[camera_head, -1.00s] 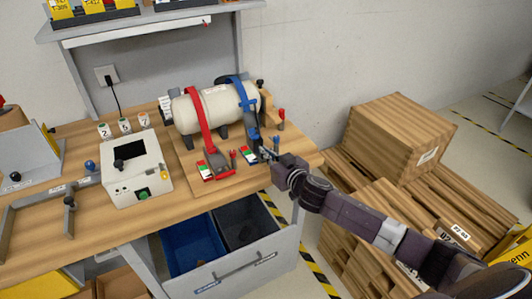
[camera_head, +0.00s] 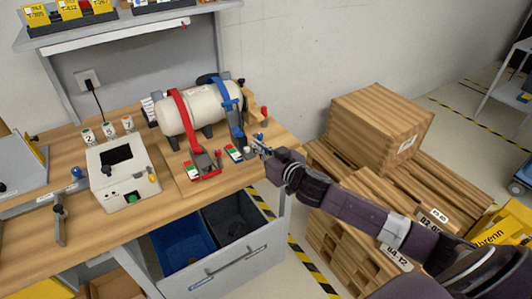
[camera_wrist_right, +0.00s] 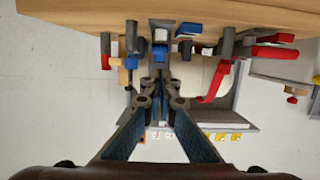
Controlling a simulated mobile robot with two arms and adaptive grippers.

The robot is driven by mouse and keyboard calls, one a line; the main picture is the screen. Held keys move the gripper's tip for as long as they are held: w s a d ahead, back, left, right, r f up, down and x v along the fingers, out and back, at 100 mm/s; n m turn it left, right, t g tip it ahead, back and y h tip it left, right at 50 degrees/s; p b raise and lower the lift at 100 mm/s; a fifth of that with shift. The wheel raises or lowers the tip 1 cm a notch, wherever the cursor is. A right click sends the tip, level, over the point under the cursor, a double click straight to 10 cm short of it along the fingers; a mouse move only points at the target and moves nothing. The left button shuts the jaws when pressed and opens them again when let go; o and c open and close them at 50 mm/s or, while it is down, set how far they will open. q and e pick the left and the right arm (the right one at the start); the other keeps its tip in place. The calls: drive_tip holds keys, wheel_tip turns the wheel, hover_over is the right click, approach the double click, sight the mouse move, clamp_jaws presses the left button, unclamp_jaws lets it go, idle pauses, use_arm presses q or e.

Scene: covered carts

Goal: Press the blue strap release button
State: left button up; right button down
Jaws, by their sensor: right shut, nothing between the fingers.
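A cream tank (camera_head: 198,108) lies on the wooden bench, held by a red strap (camera_head: 184,110) and a blue strap (camera_head: 229,92). The blue strap runs down to a dark buckle (camera_head: 237,136), with a small red, white and green label (camera_head: 234,153) at its foot. My right gripper (camera_head: 258,150) is shut and empty, just right of this buckle at the bench's front. In the right wrist view, its fingertips (camera_wrist_right: 160,83) are together just below a blue block (camera_wrist_right: 160,53), seemingly the release button. Contact cannot be told. My left gripper is out of view.
The red strap's buckle (camera_head: 205,163) is left of the blue one. A white box with a green button (camera_head: 126,172) stands further left. An open drawer with blue and dark bins (camera_head: 183,243) hangs below. Wooden crates (camera_head: 375,128) stand on the right.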

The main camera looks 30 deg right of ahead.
drive_tip(key=v, duration=0.5)
drive_tip(key=shift+d+r+b, duration=0.1)
drive_tip(key=shift+r+b, duration=0.05)
drive_tip(key=shift+b, duration=0.25)
